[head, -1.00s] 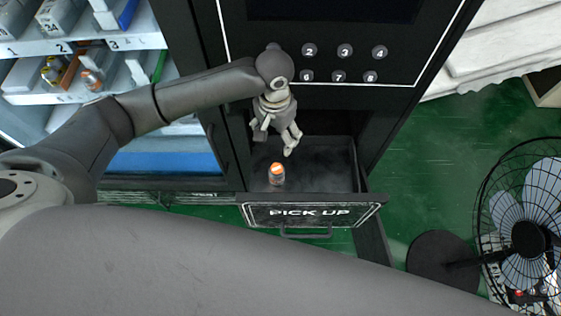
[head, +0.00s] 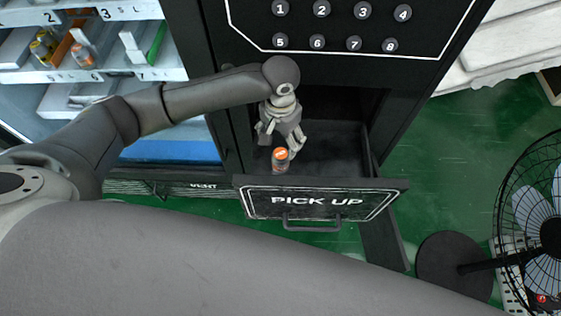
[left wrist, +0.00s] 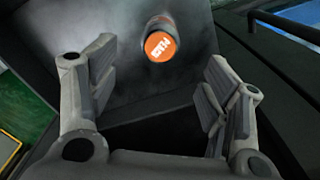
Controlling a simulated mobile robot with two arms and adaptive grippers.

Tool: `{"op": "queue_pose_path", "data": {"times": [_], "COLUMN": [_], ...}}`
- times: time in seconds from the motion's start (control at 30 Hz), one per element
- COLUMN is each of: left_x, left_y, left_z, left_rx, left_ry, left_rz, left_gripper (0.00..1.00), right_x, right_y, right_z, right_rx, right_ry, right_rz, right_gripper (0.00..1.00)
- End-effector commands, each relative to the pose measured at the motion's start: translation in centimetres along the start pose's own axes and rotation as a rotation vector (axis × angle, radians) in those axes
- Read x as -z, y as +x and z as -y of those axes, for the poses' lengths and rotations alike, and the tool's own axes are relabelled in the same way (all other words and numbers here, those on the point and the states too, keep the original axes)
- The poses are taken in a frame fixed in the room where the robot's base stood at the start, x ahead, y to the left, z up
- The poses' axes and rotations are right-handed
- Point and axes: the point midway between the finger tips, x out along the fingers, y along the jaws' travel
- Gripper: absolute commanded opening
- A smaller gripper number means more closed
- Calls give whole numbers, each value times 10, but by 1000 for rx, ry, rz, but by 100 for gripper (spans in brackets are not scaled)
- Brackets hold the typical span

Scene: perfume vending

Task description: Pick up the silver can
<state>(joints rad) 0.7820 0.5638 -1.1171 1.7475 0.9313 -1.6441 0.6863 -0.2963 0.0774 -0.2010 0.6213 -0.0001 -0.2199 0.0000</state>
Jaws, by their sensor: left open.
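My left gripper (head: 281,142) is open and empty, just above and behind the can in the head view. It also shows open in the left wrist view (left wrist: 158,60). My right gripper is out of view.
The black vending machine has numbered buttons (head: 317,42) above the drawer. Shelves with small goods (head: 85,75) are at the left. A fan (head: 540,230) stands on the green floor at the right. The drawer's right side is empty.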

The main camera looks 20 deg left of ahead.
Motion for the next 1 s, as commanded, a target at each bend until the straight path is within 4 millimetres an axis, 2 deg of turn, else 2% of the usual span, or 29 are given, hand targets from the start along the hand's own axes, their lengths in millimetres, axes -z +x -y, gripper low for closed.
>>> {"op": "queue_pose_path", "data": {"times": [0.2, 0.47, 0.7, 0.8, 1.0], "left_x": [0, 0, 0, 0, 0], "left_y": [33, 53, 87, 94, 95], "left_z": [0, 0, 0, 0, 0], "left_rx": [0, 2, 2, 2, 2], "left_ry": [-2, -1, -1, 0, 1], "left_rz": [3, 3, 2, 1, 0], "left_gripper": [72, 72, 72, 72, 72], "right_x": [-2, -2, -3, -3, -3], "right_y": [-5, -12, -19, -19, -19], "right_z": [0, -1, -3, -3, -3], "right_rx": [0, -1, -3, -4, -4], "right_ry": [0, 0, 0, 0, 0], "right_rz": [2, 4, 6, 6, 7], "right_gripper": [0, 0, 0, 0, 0]}}
